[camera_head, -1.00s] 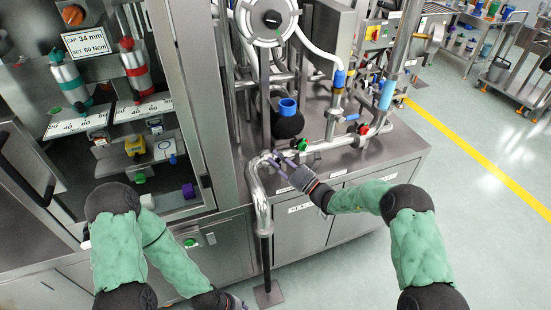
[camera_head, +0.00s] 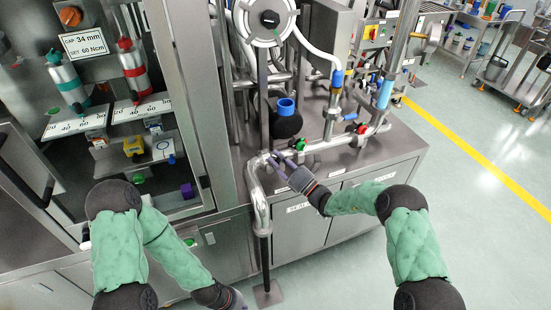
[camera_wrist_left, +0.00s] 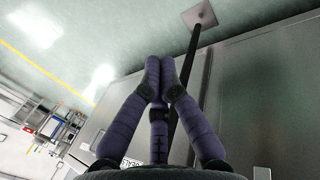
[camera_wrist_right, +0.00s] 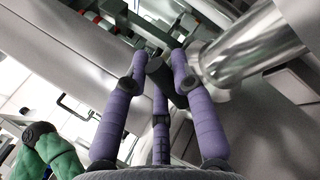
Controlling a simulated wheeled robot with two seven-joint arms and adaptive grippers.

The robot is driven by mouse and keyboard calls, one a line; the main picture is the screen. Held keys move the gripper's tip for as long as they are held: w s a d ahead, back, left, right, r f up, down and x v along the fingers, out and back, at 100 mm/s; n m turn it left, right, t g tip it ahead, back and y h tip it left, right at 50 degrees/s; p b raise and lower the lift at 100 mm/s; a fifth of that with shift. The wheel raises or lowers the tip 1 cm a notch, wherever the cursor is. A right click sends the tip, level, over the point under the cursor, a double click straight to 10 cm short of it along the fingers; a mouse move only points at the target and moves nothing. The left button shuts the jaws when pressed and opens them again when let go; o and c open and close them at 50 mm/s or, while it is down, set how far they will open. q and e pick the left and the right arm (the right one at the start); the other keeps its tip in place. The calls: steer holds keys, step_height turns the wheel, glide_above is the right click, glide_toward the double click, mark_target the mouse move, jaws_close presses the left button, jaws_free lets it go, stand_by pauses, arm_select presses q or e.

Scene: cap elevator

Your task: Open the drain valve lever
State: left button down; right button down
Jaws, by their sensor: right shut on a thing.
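My right gripper (camera_head: 282,168) is at the bend of the silver pipe (camera_head: 257,190), low at the left end of the bench top. In the right wrist view its purple fingers (camera_wrist_right: 158,65) close around a dark piece, which I take to be the drain valve lever (camera_wrist_right: 165,80). The fingers hide most of it, so its angle cannot be told. The pipe's shiny end (camera_wrist_right: 250,45) is just right of the fingers. My left gripper (camera_head: 235,301) is low at the picture's bottom edge, away from the valve. In the left wrist view its fingers (camera_wrist_left: 160,65) are close together with nothing visible between them.
A green valve handle (camera_head: 302,144) and a red one (camera_head: 362,129) sit on the pipe to the right. A blue-topped dark vessel (camera_head: 287,118) stands behind. A steel cabinet with bottles (camera_head: 133,70) is at the left.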

steer(key=shift+f, duration=0.1)
arm_select(q)
steer(key=w+d+r+m+t, duration=0.1)
steer(key=w+d+r+m, duration=0.3)
steer(key=w+d+r, duration=0.6)
steer(key=w+d+r+m, duration=0.4)
steer(key=w+d+r, duration=0.35)
steer(key=r, duration=0.45)
steer(key=w+a+r+n+y, duration=0.1)
steer(key=w+a+r+n, duration=0.3)
steer(key=r+n, duration=0.5)
steer(key=w+a+r+n+y, duration=0.1)
steer(key=w+a+r+n, duration=0.1)
steer(key=w+r+n, duration=0.7)
steer(key=w+a+r+n+y, duration=0.1)
steer(key=w+a+r+n, duration=0.3)
steer(key=n, duration=0.7)
steer(key=w+d+f, duration=0.2)
steer(key=d+f, duration=0.2)
steer(key=f, duration=0.6)
steer(key=shift+d+f+n+t, duration=0.2)
steer(key=shift+n+t, duration=0.1)
